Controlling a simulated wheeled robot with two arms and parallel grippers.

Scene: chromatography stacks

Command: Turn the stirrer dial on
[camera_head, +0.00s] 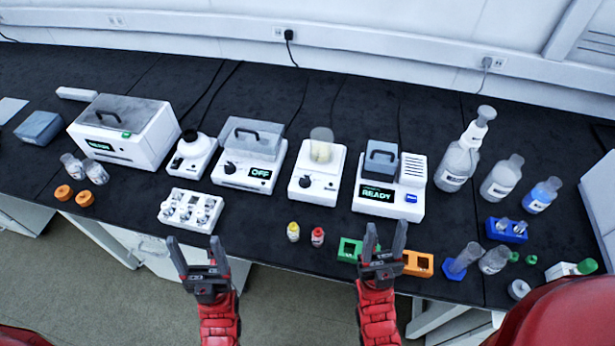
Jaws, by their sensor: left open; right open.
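A white device (316,187) that looks like the stirrer stands at the middle of the black bench, with a beaker of pale contents (321,148) on top. A small black dial (304,182) is on its front face; its setting is too small to read. Left of it, a lidded white unit (240,181) has its own black knob (230,168) and a display reading OFF (260,174). My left gripper (194,243) is open and empty at the bench's front edge, left of the dial. My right gripper (386,231) is open and empty near the front edge, right of the dial.
A white vial rack (190,211) stands behind my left gripper. Yellow (293,232) and red (317,237) vials stand before the stirrer. A green block (349,249) and orange block (417,263) flank my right gripper. A READY unit (388,203) and glass bottles (455,167) stand to the right.

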